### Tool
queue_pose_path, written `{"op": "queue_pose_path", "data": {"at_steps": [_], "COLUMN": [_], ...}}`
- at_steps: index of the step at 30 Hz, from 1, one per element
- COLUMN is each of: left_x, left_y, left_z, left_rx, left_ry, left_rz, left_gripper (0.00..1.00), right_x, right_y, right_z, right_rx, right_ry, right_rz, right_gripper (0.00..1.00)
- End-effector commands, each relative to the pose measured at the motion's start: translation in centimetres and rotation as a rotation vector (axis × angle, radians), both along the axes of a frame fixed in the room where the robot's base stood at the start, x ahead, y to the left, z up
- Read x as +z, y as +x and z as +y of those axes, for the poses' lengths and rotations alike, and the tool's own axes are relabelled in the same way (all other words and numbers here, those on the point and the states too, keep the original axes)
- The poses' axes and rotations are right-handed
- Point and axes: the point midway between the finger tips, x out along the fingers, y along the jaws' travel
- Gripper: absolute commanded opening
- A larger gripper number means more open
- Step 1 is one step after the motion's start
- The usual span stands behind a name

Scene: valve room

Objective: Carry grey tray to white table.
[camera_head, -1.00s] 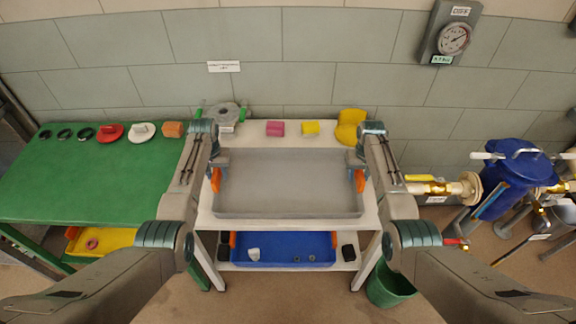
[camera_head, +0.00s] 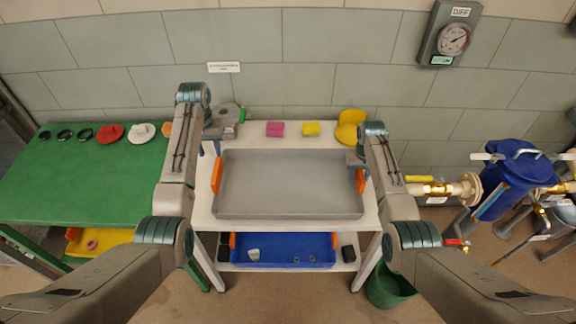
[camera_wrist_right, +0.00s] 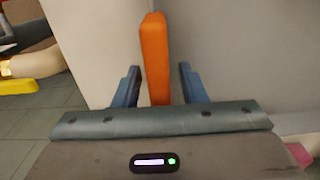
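The grey tray (camera_head: 290,185) rests flat on the white table (camera_head: 205,215); it looks empty and has an orange handle at each end. My left gripper (camera_head: 211,147) is above the table's back left, clear of the left handle (camera_head: 216,175); its fingers look apart with nothing between them. My right gripper (camera_head: 357,165) is at the right handle (camera_head: 360,181). In the right wrist view the open fingers (camera_wrist_right: 159,70) stand on either side of the orange handle, with a gap on both sides.
A green table (camera_head: 80,185) with several coloured parts stands at the left. Pink (camera_head: 275,129) and yellow (camera_head: 311,128) pieces lie behind the tray. A blue tray (camera_head: 283,248) is on the lower shelf. A green bin (camera_head: 388,290) and piping (camera_head: 440,188) stand at the right.

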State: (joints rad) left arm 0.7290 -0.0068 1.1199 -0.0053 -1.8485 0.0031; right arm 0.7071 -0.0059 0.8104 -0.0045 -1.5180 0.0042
Motion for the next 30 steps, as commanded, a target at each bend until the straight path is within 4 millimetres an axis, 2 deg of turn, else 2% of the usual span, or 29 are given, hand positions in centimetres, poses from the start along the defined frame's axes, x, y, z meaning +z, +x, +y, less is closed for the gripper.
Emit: {"op": "queue_pose_path", "data": {"at_steps": [5, 12, 18, 23, 30], "left_x": [0.1, 0.0, 0.0, 0.0, 0.0], "left_y": [0.0, 0.0, 0.0, 0.0, 0.0], "left_z": [0.0, 0.0, 0.0, 0.0, 0.0], "left_rx": [0.000, 0.000, 0.000, 0.000, 0.000], "left_ry": [0.000, 0.000, 0.000, 0.000, 0.000], "left_rz": [0.000, 0.000, 0.000, 0.000, 0.000], "left_gripper": [0.38, 0.38, 0.38, 0.38, 0.38], "right_x": [2.6, 7.8, 10.7, 11.6, 11.7], "right_y": [0.1, 0.1, 0.1, 0.0, 0.0], "right_z": [0.0, 0.0, 0.0, 0.0, 0.0], "right_rx": [0.000, 0.000, 0.000, 0.000, 0.000], "right_ry": [0.000, 0.000, 0.000, 0.000, 0.000], "right_rz": [-0.005, -0.005, -0.002, 0.000, 0.000], "right_gripper": [0.38, 0.38, 0.38, 0.38, 0.38]}}
